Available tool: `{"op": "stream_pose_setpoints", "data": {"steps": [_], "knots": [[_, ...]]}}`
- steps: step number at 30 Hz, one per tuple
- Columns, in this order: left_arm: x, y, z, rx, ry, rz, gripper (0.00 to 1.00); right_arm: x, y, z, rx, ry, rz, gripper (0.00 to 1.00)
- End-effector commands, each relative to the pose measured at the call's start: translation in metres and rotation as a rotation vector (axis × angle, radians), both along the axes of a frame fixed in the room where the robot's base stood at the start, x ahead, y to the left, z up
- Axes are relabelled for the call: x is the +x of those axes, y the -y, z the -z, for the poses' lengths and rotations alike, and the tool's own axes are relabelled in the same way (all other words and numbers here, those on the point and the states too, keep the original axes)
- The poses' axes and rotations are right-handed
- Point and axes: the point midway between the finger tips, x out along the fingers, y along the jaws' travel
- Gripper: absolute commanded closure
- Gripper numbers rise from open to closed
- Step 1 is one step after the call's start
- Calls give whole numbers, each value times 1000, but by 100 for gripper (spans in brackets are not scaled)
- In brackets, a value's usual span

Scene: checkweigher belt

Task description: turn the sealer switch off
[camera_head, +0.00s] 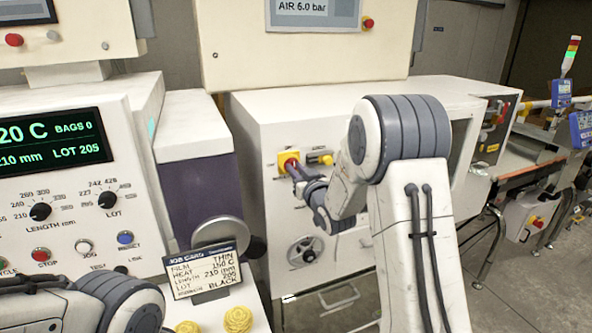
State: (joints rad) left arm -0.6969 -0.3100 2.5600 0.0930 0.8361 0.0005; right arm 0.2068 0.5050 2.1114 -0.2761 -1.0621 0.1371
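A yellow switch plate with a red knob (287,157) is on the front of the white cabinet (258,125), in the middle of the view. I take it for the sealer switch, but no label on it is readable. My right gripper (297,172) reaches in from the right, with its fingertips at the lower right of the red knob. The fingers partly cover the knob's lower side. Whether they touch or grip it cannot be told. My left arm shows only at the bottom left, with no fingers in view.
A smaller yellow-backed control (322,158) sits just right of the switch. The white control panel (60,232) with dials and a lit display (50,143) stands at the left. A job card (206,272) stands before it, near two yellow rosettes (237,319). A conveyor (530,170) is at the right.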

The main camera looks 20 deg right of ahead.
Motion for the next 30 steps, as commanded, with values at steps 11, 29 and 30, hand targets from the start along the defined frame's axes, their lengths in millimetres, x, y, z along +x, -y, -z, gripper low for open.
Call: {"op": "stream_pose_setpoints", "data": {"steps": [11,29,30], "knots": [[0,0,20,0,0,1,100,0,-1,3,-84,6,-1,100],[0,0,114,0,0,1,100,-1,-3,8,-605,26,1,100],[0,0,120,0,0,1,100,-1,-3,8,-643,28,1,100]]}}
